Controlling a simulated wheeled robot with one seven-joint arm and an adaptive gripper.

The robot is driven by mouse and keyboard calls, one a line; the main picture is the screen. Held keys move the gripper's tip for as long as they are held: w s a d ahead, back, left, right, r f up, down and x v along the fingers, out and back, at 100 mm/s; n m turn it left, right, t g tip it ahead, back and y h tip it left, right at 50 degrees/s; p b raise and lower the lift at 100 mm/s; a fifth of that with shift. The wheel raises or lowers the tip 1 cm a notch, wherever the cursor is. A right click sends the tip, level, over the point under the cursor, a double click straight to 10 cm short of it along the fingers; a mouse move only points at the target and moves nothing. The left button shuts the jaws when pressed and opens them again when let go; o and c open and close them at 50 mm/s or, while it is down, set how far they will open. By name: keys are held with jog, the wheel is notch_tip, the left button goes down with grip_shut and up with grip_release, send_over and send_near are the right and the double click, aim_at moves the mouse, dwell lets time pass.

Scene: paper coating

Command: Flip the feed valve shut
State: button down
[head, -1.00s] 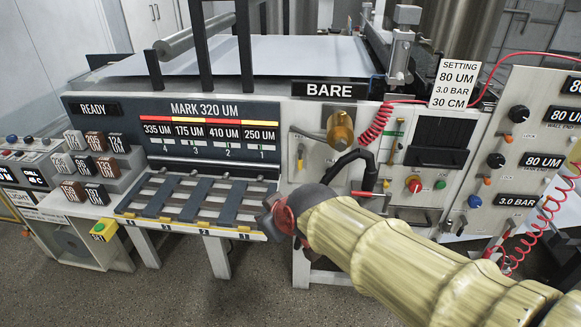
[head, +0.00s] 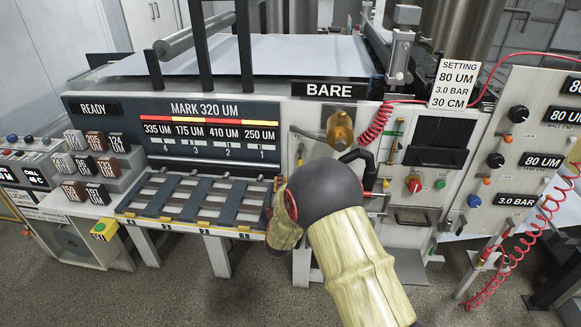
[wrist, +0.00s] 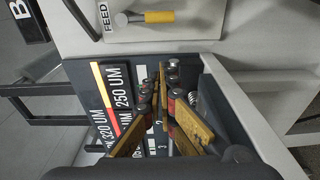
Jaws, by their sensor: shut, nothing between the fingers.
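The feed valve (head: 300,157) is a small lever with a yellow grip on a pale plate, just right of the display in the head view. Its lever hangs straight down from its pivot there. In the wrist view the valve (wrist: 158,17) lies at the top beside the FEED label, with its lever sideways because that view is turned. My gripper (wrist: 159,98) is shut and empty in the wrist view, over the display and rack side. It is apart from the valve, which is beyond its fingertips. My arm hides the gripper in the head view.
The display board (head: 212,130) stands above the slotted rack (head: 155,195), left of the valve. A brass knob (head: 340,130), black curved pipe (head: 352,158) and coiled red hose (head: 376,125) are close on the right. Open floor lies in front.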

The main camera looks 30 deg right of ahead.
aim_at(300, 157)
jog(key=shift+w+d+b, duration=1.05)
jog(key=shift+w+d, duration=0.5)
jog(key=shift+d, duration=0.25)
jog(key=shift+w+d+b, duration=1)
jog(key=shift+w+d, duration=0.5)
jog(key=shift+d, duration=0.25)
